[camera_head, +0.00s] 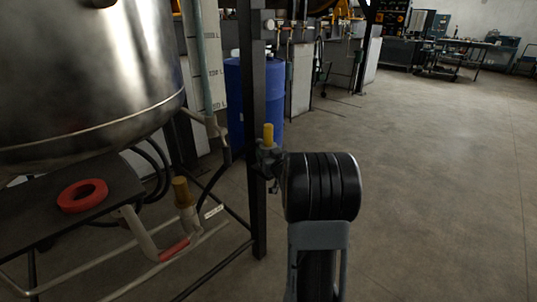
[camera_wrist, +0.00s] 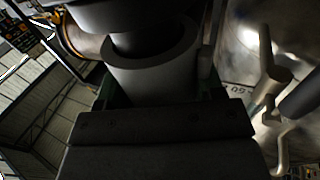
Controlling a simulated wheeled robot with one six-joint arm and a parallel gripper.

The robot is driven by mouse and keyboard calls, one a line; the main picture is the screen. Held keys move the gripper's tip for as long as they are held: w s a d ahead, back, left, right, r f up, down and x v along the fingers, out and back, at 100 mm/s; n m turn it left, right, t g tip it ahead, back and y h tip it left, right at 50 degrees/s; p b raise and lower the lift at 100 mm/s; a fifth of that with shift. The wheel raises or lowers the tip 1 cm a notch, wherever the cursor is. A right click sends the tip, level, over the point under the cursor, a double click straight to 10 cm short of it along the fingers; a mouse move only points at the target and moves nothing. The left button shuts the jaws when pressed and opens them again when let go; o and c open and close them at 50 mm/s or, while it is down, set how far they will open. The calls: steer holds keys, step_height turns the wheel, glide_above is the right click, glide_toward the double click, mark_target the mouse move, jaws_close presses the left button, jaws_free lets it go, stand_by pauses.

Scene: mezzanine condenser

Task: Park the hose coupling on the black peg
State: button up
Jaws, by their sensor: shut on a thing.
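My gripper (camera_head: 268,160) is beside the dark upright post, shut on a piece with a yellow-brass top (camera_head: 268,133), which I take to be the hose coupling. The piece stands roughly upright; its lower part is hidden by the jaws and my wrist. In the wrist view a grey collar (camera_wrist: 150,78) fills the space between the jaws. I cannot make out the black peg for certain in either view.
The dark post (camera_head: 256,205) stands close left of my gripper. A blue drum (camera_head: 272,95) stands behind. The right floor is clear.

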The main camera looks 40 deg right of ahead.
steer(key=shift+f+b, duration=0.35)
steer(key=shift+f, duration=0.05)
steer(key=o, duration=1.3)
steer(key=shift+c, duration=0.2)
steer(key=shift+f, duration=0.1)
steer(key=shift+s+a, duration=0.1)
steer(key=shift+s, duration=0.4)
steer(key=p+v, duration=0.3)
steer(key=v, duration=0.9)
steer(key=shift+s, duration=0.4)
steer(key=shift+a+r, duration=0.15)
steer(key=shift+r, duration=0.05)
